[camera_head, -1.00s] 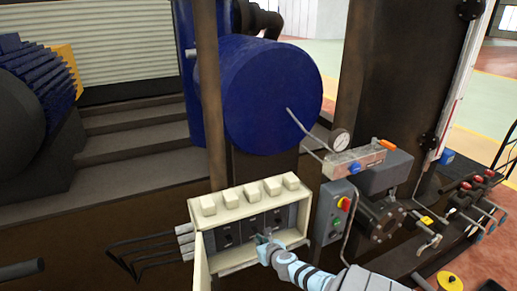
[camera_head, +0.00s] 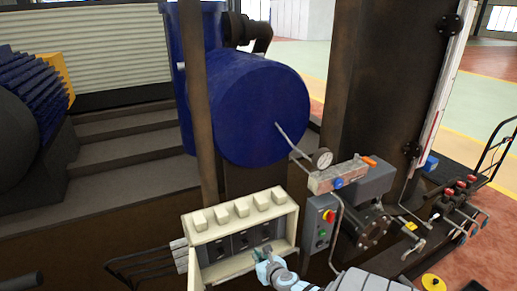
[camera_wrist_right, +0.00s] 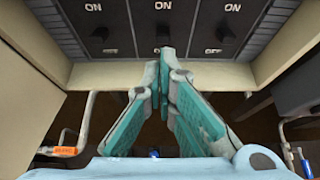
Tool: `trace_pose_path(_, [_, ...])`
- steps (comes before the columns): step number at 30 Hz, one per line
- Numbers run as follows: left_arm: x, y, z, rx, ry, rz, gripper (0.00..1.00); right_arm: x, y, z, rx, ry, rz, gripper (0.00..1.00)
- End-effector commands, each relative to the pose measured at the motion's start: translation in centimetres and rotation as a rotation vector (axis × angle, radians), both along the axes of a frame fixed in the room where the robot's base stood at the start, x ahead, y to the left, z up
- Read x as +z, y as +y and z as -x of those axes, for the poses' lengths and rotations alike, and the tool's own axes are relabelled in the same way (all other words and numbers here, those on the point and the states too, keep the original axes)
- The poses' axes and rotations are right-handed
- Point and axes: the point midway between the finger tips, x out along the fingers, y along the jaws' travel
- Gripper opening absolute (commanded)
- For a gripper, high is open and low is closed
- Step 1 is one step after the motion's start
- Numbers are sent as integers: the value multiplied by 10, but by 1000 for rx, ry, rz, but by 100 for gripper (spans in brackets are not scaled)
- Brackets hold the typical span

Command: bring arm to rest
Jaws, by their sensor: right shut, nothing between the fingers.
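My right gripper (camera_head: 264,255) is light blue-grey and sits at the lower front edge of an open cream switch box (camera_head: 240,215). In the right wrist view my right gripper (camera_wrist_right: 165,60) is shut, with its teal-padded fingers meeting at the tips and nothing between them. The tips are just in front of the box's lower edge, below the middle of three dark switches (camera_wrist_right: 163,33) marked ON above and OFF below. The switch positions are hard to tell. My left gripper is not in view.
The box's open door (camera_head: 194,272) stands at its left. A grey control box (camera_head: 320,222) with red and green buttons is close on the right. A gauge (camera_head: 322,158), a motor (camera_head: 362,228) and valves (camera_head: 460,205) lie farther right. A blue tank (camera_head: 255,110) is behind.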

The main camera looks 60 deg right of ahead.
Motion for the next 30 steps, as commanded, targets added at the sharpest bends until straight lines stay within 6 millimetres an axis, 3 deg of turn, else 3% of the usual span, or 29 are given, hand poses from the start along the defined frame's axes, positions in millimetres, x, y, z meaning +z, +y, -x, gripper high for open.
trace_pose_path(14, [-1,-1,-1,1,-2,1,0,-2,0,1,-14,-9,-21,0])
trace_pose_path(17, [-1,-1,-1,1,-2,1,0,-6,-1,4,-128,-90,-198,0])
trace_pose_path(18, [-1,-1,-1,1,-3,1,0,-17,-4,13,-245,-143,-354,0])
trace_pose_path(20, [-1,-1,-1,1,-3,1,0,-55,1,45,-523,-229,-676,0])
trace_pose_path(23, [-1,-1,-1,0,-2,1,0,-131,39,118,-1058,-354,-1132,0])
trace_pose_path(24, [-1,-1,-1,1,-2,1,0,-158,61,150,-1269,-400,-1259,0])
trace_pose_path(27, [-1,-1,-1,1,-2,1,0,-208,124,226,-1737,-488,-1440,0])
trace_pose_path(30, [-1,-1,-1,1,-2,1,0,-235,185,286,-2041,-510,-1473,0])
